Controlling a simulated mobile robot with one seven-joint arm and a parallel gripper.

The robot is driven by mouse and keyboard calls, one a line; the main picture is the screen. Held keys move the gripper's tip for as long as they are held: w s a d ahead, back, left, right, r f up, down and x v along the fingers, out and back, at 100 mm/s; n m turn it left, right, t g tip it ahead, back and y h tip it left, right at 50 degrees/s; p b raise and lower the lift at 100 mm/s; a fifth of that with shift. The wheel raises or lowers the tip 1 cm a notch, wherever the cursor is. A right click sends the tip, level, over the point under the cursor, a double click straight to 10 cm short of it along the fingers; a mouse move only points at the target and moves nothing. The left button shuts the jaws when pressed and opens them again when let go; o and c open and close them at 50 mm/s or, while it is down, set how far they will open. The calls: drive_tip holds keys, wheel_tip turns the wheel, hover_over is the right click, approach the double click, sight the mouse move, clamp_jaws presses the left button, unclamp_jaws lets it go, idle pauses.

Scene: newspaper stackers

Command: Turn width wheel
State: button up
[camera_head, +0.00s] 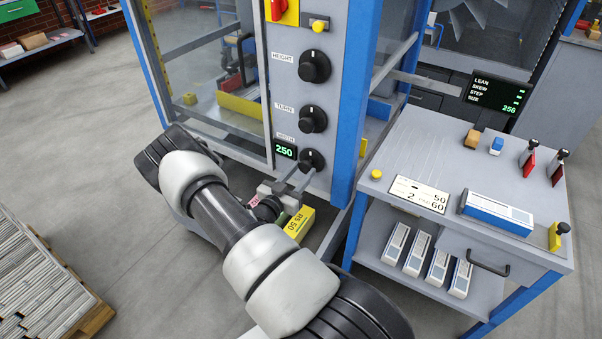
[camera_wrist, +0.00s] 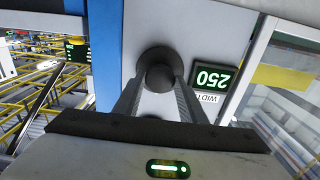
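The width wheel (camera_head: 311,160) is the lowest dark knob on the grey machine panel, right of a green display (camera_head: 285,151) reading 250. In the wrist view the wheel (camera_wrist: 160,70) is in the upper middle, and the display (camera_wrist: 214,79) appears upside down to its right. The fingertips are partly hidden behind the wheel's front.
The turn knob (camera_head: 313,119) and height knob (camera_head: 314,67) sit above on the same panel. A blue post (camera_head: 358,110) stands to the right. A grey side table (camera_head: 420,140) with levers and boxes is at right. A yellow box (camera_head: 299,223) is just below my gripper.

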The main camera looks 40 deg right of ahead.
drive_tip(key=c, duration=0.3)
